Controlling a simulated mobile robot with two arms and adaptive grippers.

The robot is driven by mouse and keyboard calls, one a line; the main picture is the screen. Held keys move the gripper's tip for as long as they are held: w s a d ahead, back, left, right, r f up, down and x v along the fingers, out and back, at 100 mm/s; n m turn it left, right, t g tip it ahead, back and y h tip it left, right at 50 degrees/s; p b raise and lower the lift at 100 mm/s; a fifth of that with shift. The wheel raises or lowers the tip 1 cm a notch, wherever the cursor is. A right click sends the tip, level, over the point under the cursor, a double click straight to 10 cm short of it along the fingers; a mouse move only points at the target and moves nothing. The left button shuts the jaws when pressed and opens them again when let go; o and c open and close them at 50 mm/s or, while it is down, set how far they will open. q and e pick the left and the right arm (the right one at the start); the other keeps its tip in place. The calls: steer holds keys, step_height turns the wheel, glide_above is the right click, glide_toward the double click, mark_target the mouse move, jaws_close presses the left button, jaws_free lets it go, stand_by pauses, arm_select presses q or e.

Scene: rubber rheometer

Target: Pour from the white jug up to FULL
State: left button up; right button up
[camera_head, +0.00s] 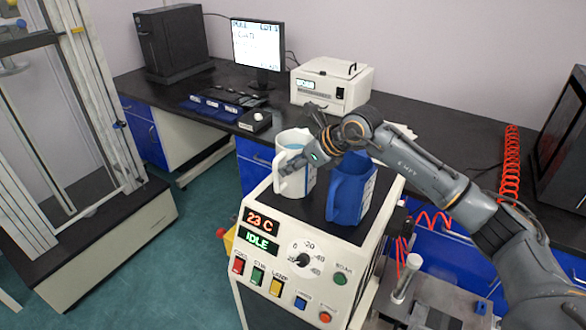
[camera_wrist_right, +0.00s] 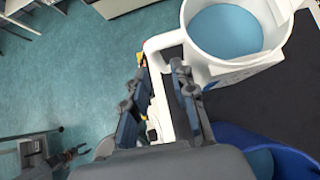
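The white jug (camera_head: 296,180) stands upright on the dark top of the instrument, with light blue liquid inside. In the right wrist view the jug (camera_wrist_right: 188,20) shows its open mouth and the liquid (camera_wrist_right: 226,34). A blue jug (camera_head: 345,192) stands to its right; part of its rim shows in the wrist view (camera_wrist_right: 242,134). My right gripper (camera_head: 284,170) is at the white jug's handle. In the wrist view its two fingers (camera_wrist_right: 161,88) lie either side of the handle; whether they press on it is unclear. A small grey gripper, apparently my left (camera_wrist_right: 66,152), shows at lower left.
The instrument's front panel (camera_head: 290,262) has red and green displays, a dial and several buttons. Behind are a bench with a monitor (camera_head: 257,45), a white device (camera_head: 331,85) and a small control box (camera_head: 255,120).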

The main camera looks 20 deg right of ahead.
mark_target(277, 188)
steer(key=p+x, duration=0.1)
steer(key=x, duration=0.2)
steer(key=p+x, duration=0.1)
steer(key=x, duration=0.2)
steer(key=shift+s+a+f+p, duration=0.1)
steer(key=shift+a+f+p, duration=0.1)
steer(key=shift+f+p, duration=0.2)
steer(key=shift+w+a+f, duration=0.15)
steer(key=shift+w+f, duration=0.05)
steer(key=shift+f, duration=0.2)
jaws_close()
steer(key=shift+w+r, duration=0.1)
steer(key=shift+r, duration=0.25)
